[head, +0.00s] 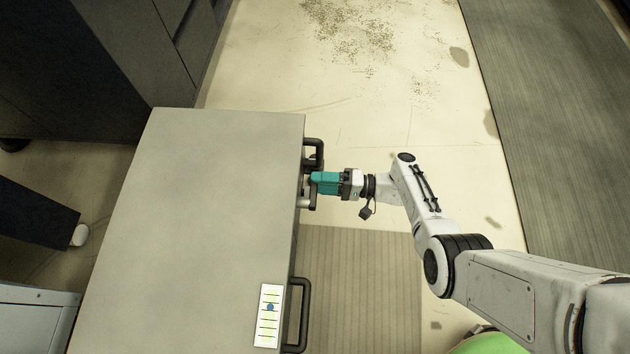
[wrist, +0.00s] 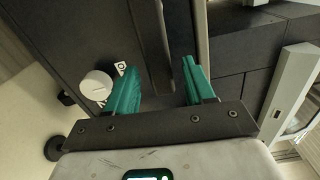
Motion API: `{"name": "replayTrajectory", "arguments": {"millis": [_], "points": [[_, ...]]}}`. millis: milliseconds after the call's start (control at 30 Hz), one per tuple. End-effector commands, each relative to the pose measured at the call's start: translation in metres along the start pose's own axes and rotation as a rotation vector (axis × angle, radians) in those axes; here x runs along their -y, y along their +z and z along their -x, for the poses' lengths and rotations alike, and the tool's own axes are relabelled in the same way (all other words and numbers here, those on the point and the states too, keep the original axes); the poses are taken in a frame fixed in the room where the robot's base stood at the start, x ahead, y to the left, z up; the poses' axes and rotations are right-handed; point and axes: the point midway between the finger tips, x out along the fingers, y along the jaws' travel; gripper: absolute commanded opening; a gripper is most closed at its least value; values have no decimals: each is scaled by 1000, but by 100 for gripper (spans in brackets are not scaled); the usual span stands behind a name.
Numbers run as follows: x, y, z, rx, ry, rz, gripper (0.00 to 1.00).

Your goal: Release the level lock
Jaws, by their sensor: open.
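A cabinet-like unit with a flat grey top (head: 200,210) fills the left middle of the head view. My gripper (head: 315,183), with teal fingers, is at its right side, close to a black handle (head: 314,150). In the wrist view my gripper (wrist: 160,88) is open, with a dark bar (wrist: 150,50) seen between and beyond its fingers. I cannot tell which part is the level lock, or whether the fingers touch anything.
A white level strip (head: 269,327) with a blue dot lies on the unit's top near a second black handle (head: 299,315). Dark cabinets (head: 110,60) stand at the upper left. The pale floor (head: 400,110) right of the unit is open.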

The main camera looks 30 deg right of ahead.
Motion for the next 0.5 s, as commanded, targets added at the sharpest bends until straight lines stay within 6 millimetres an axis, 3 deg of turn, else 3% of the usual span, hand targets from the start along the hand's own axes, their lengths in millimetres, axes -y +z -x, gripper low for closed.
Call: {"name": "replayTrajectory", "arguments": {"millis": [200, 500], "points": [[0, 0, -17, 0, 0, 0, 53], [0, 0, -18, 0, 0, 0, 53]]}}
